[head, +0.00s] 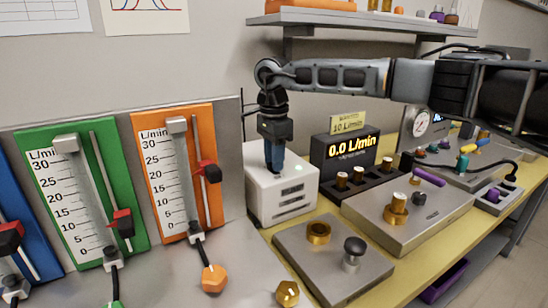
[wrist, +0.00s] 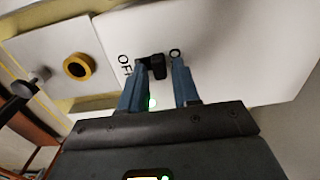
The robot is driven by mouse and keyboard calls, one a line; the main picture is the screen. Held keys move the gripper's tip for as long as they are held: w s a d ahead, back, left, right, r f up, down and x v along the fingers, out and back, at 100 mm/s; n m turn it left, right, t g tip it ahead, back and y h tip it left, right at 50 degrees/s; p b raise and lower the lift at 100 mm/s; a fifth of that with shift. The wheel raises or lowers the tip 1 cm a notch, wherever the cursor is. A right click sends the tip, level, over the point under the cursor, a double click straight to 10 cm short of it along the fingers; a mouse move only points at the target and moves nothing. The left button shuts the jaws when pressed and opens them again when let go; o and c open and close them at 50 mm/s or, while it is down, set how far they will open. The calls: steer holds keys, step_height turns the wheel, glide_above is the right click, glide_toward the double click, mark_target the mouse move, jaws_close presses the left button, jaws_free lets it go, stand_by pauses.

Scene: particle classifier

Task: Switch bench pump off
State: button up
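The bench pump is a white box (head: 282,193) on the yellow bench, with vents in its front face and a small lit green light (head: 297,168) on top. My gripper (head: 274,162) points straight down at the pump's top; the head view hides the switch behind it. In the wrist view, the black switch (wrist: 157,66) sits on the white top beside the letters "OFF", partly hidden by a finger. My blue fingers (wrist: 159,72) are apart, one on each side of the switch. The left finger is very close to it; I cannot tell if they touch.
A flow display (head: 353,146) reading 0.0 L/min stands right of the pump. Grey blocks with brass fittings (head: 319,233) are in front and to the right. Orange (head: 180,170) and green flowmeters stand left. A shelf (head: 355,20) hangs above the arm.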

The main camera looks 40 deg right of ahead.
jaws_close()
steer(key=shift+s, duration=0.1)
stand_by(0.3)
steer(key=shift+s+a, duration=0.1)
steer(key=shift+s, duration=0.25)
steer(key=shift+s+a, duration=0.25)
steer(key=shift+s, duration=0.6)
steer(key=shift+o, duration=1.2)
jaws_free()
steer(key=shift+r, duration=0.1)
step_height(320, 180, up, 8)
steer(key=shift+f, duration=0.2)
